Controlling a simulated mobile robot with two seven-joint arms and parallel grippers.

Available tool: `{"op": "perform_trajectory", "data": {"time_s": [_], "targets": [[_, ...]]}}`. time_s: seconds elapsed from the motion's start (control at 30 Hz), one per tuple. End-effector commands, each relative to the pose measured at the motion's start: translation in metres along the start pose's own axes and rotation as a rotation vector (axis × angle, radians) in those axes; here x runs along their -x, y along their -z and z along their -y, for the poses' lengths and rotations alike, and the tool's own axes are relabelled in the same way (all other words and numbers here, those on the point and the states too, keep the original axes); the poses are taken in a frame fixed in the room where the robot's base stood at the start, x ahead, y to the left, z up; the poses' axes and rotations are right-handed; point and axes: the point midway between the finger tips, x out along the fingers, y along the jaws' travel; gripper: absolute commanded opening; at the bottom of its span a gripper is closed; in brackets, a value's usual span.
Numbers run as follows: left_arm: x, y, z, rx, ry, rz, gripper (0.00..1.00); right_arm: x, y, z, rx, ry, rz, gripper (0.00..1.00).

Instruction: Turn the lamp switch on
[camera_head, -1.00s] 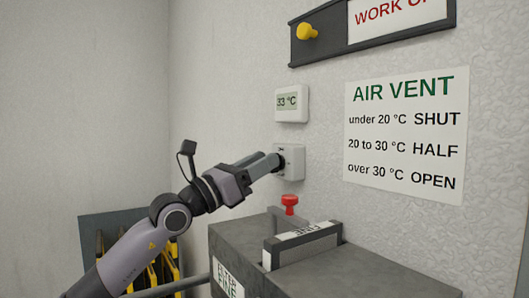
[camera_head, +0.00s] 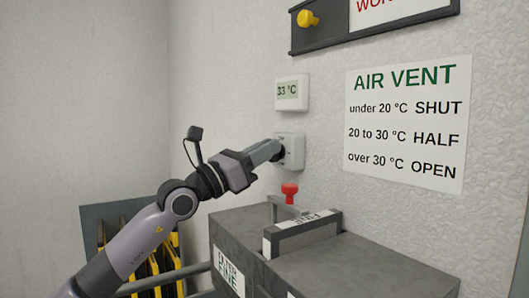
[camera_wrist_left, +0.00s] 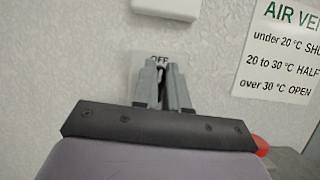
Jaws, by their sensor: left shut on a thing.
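The lamp switch (camera_head: 298,154) is a small white box on the wall, below the thermometer. In the left wrist view its plate (camera_wrist_left: 180,58) shows the word OFF above my fingers. My left gripper (camera_head: 278,150) reaches it from the left, its fingertips at the front of the box. In the left wrist view the gripper (camera_wrist_left: 163,85) has its two grey fingers close together, shut on the switch lever. My right gripper is not in view.
A thermometer (camera_head: 291,93) reading 33 °C hangs above the switch. An AIR VENT sign (camera_head: 407,122) is to the right. Below stand a grey box (camera_head: 370,265) and a red knob (camera_head: 290,188). A dark panel with a yellow knob (camera_head: 308,18) is higher up.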

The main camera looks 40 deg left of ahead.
Motion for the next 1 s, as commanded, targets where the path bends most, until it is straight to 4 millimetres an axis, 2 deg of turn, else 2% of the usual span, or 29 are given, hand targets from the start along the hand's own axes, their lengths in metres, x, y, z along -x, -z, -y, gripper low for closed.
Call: {"op": "perform_trajectory", "data": {"time_s": [0.67, 1.0], "targets": [[0.002, 0.003, 0.003, -0.383, 0.159, 0.003, 0.0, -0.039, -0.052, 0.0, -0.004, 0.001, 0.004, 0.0], [0.001, 0.001, 0.005, -0.667, 0.278, 0.002, 0.0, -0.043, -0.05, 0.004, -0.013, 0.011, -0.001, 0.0]]}}
